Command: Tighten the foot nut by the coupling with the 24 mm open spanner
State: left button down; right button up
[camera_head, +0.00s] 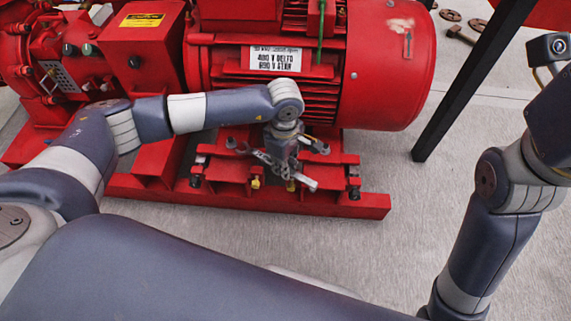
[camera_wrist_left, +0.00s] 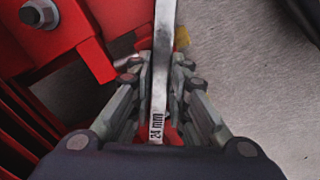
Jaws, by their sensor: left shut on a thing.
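My left gripper (camera_head: 283,165) is shut on the 24 mm open spanner (camera_wrist_left: 160,80). It holds it beside the motor's foot, above the red base frame. In the head view, the silver spanner (camera_head: 304,180) shows in part below the fingers. In the left wrist view, it runs from between the fingers (camera_wrist_left: 155,115) past the top edge, so that end is out of sight. A foot nut (camera_head: 231,143) sits left of the gripper, on the coupling side. A nut on a red foot (camera_wrist_left: 38,13) shows apart from the spanner; I cannot tell which nut it is. My right gripper is out of view.
The red motor (camera_head: 385,65) rises behind my left gripper. The pump (camera_head: 65,55) stands at the left, with a red box (camera_head: 145,60) between. A black post (camera_head: 470,85) slants at the right. The concrete floor (camera_head: 370,250) in front of the base frame (camera_head: 330,203) is clear.

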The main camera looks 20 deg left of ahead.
pick_arm(q)
jog(key=shift+w+a, duration=0.3)
jog(key=shift+a, duration=0.7)
jog(key=shift+w+a, duration=0.25)
jog(key=shift+a, duration=0.75)
jog(key=shift+s, duration=0.1)
jog(key=s+a+m, duration=1)
jog(key=m, duration=0.2)
jog(key=shift+a, duration=0.25)
dwell(0.9)
jog(key=shift+m, duration=0.3)
jog(key=shift+d+n, duration=0.35)
jog(key=shift+n, duration=0.05)
dwell(0.5)
jog(key=shift+s+d+p, duration=0.1)
jog(key=shift+s+d, duration=0.2)
jog(key=shift+s, duration=0.65)
jog(key=shift+s+d+p, duration=0.15)
jog(key=shift+s+d, duration=0.15)
jog(key=shift+s, duration=0.65)
jog(key=shift+s+d+p, duration=0.1)
jog(key=shift+s+d, duration=0.2)
jog(key=shift+s, duration=0.65)
